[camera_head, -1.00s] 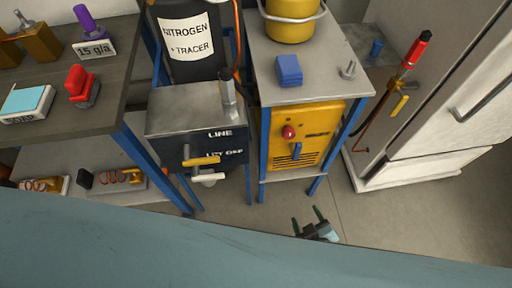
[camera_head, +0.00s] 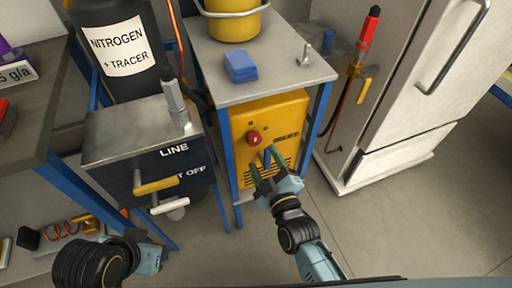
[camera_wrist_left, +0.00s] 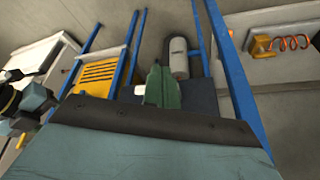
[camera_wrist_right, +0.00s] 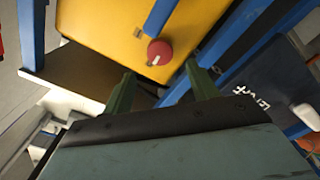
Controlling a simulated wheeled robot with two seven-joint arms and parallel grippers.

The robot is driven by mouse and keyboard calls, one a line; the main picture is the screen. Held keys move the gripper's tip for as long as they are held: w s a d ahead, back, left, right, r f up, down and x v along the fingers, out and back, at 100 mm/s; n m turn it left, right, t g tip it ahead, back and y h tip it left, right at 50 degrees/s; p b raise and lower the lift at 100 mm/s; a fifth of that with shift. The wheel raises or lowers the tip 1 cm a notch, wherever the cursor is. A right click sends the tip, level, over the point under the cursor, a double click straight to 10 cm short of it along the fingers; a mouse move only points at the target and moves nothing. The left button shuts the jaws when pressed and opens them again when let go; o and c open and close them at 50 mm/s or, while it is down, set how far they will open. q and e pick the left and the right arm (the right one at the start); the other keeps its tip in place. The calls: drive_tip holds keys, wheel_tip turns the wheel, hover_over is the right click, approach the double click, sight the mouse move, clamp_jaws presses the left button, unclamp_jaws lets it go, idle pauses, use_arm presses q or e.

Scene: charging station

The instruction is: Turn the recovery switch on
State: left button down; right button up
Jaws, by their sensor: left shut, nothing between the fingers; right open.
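The yellow unit (camera_head: 290,112) stands on the lower shelf of the blue-legged stand.
A dark box with a yellow handle (camera_head: 156,186) and a white handle (camera_head: 169,204) stands left of the unit. A nitrogen cylinder (camera_head: 118,45) is behind it. A blue block (camera_head: 240,66) and yellow bucket are above the unit. A white cabinet (camera_head: 405,90) stands right; floor is clear in front.

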sight(255, 142)
drive_tip(key=b+x, duration=0.1)
drive_tip(key=x, duration=0.4)
drive_tip(key=shift+w+a+f+b, duration=0.1)
drive_tip(key=shift+w+b, duration=0.2)
drive_tip(key=shift+b, duration=0.05)
drive_tip(key=shift+w+a, duration=0.1)
drive_tip(key=shift+w, duration=0.25)
use_arm(q)
drive_tip(key=w+d+r+t+h, duration=0.1)
drive_tip(key=w+d+r+t, duration=0.2)
drive_tip(key=w+r+t, duration=0.2)
drive_tip(key=w+t, duration=0.1)
drive_tip(key=w, duration=0.2)
drive_tip(key=shift+w+d+m+h, duration=0.25)
drive_tip(key=shift+d+m+h, duration=0.05)
drive_tip(key=shift+d+h, duration=0.1)
drive_tip(key=shift+r, duration=0.1)
use_arm(e)
drive_tip(key=shift+c, duration=0.2)
drive_tip(key=c, duration=1)
